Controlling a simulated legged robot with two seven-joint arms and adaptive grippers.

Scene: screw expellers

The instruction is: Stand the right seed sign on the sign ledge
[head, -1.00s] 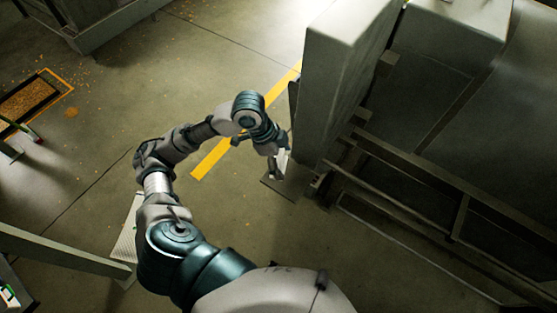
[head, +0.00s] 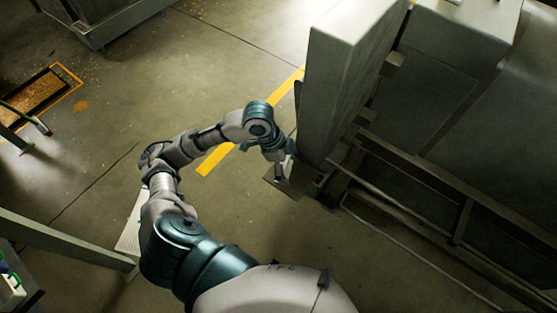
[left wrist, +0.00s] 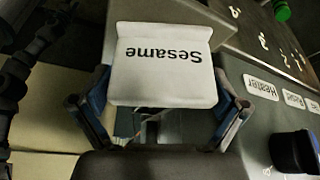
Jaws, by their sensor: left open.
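A white sign (left wrist: 163,65) printed "Sesame" fills the upper middle of the left wrist view, its lettering upside down there. My left gripper (left wrist: 165,97) is open, with one finger at each side of the sign's near edge. Whether the fingers touch it is unclear. In the head view my left gripper (head: 281,172) is small and dark, low beside the tall grey housing. A flat grey plate (head: 291,187) lies just below it; I cannot tell if this is the sign ledge. The sign is not clear in the head view. My right gripper is out of view.
The tall grey housing (head: 345,85) stands close to the right of my left gripper, with metal rails (head: 400,205) beyond. A panel with a "Heater" label (left wrist: 261,87) and a dark knob (left wrist: 295,152) is at right in the wrist view. Open floor (head: 110,150) lies left.

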